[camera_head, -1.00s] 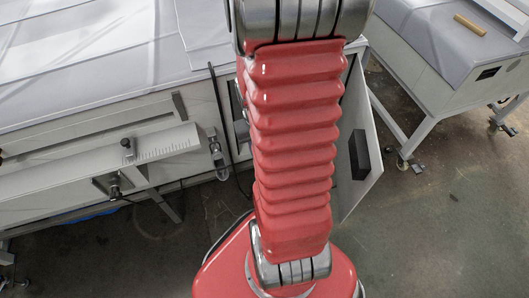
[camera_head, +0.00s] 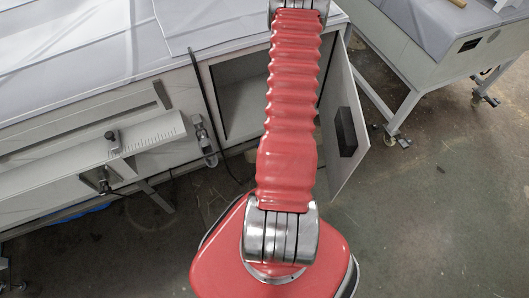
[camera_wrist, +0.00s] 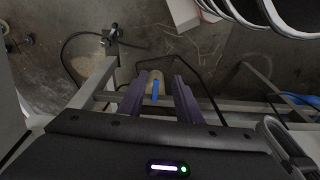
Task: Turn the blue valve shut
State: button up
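In the wrist view the blue valve (camera_wrist: 155,89) shows as a narrow blue handle beside a tan, rounded fitting. My gripper (camera_wrist: 161,82) has its two dark purple fingers apart, one on each side of the blue handle and the fitting. I see a gap between the fingers. Whether either finger touches the valve cannot be told. In the head view neither the valve nor my gripper can be made out.
A cabinet door (camera_head: 343,125) stands open beside the cabinet (camera_head: 238,95). A bench with a ruled bar (camera_head: 150,136) stands at left, and a grey wheeled table (camera_head: 425,50) at upper right. Dark cables and a metal frame (camera_wrist: 95,85) lie near the gripper. Floor is free at lower right.

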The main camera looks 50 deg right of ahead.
jog(key=w+d, duration=0.1)
jog(key=w+t+h, duration=0.1)
jog(key=w+d+t, duration=0.1)
jog(key=shift+w+d+r+n, duration=0.3)
jog(key=shift+w+d, duration=0.05)
jog(key=shift+w, duration=0.05)
jog(key=shift+f, duration=0.15)
jog(key=shift+x, duration=6.75)
jog(key=shift+d, duration=0.15)
jog(key=shift+c, duration=0.4)
grip_shut()
